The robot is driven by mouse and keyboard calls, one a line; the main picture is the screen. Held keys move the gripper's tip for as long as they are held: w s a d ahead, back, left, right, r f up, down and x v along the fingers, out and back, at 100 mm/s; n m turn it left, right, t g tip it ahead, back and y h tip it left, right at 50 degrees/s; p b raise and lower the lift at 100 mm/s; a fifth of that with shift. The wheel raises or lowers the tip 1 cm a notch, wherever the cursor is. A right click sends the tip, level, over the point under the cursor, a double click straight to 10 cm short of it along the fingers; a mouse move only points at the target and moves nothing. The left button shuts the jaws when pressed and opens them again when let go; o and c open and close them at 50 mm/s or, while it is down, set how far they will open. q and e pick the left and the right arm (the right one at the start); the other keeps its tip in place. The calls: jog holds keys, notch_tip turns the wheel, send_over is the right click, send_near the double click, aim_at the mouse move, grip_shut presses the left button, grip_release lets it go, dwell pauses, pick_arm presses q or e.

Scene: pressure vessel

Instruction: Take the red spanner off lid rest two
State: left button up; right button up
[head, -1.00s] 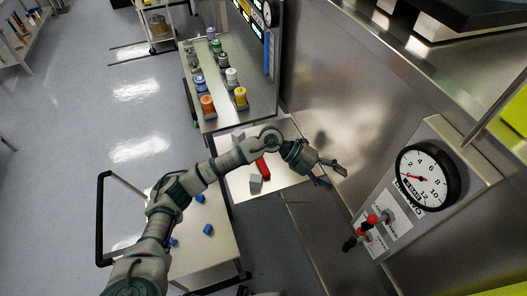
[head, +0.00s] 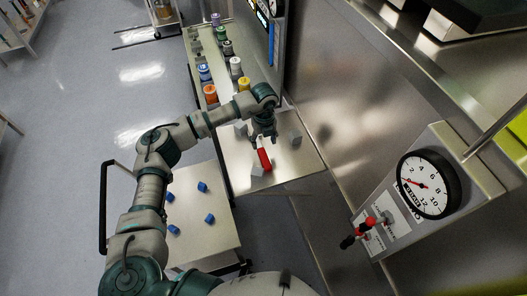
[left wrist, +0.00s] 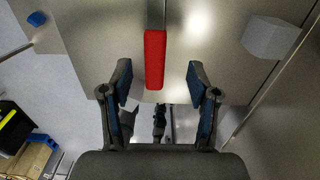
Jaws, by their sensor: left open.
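I cannot tell which part is lid rest two. My left gripper (head: 262,141) is above the shelf, pointing down at the far end of the spanner's red part. In the left wrist view the spanner's red handle (left wrist: 155,60) lines up with the gap between the open fingers of my left gripper (left wrist: 158,85), with clear space on both sides. Nothing is held. My right gripper is not identifiable in these views.
A rack with several coloured jars (head: 236,67) is behind. A white trolley (head: 205,232) with several blue cubes is at lower left. A gauge panel (head: 425,185) with red-knobbed levers is at right.

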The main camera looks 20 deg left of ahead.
aim_at(262, 151)
pick_arm(q)
jog(key=shift+f, duration=0.4)
jog(key=f, duration=0.2)
jog(key=a+f+p, duration=0.1)
jog(key=f, duration=0.2)
jog(key=shift+a+f, duration=0.1)
jog(key=shift+a, duration=0.1)
jog(key=shift+f, duration=0.2)
jog(key=shift+d, duration=0.3)
jog(key=shift+d+r, duration=0.1)
jog(key=shift+d, duration=0.1)
grip_shut()
jog(key=shift+a, duration=0.1)
pick_arm(e)
jog(key=shift+r, duration=0.8)
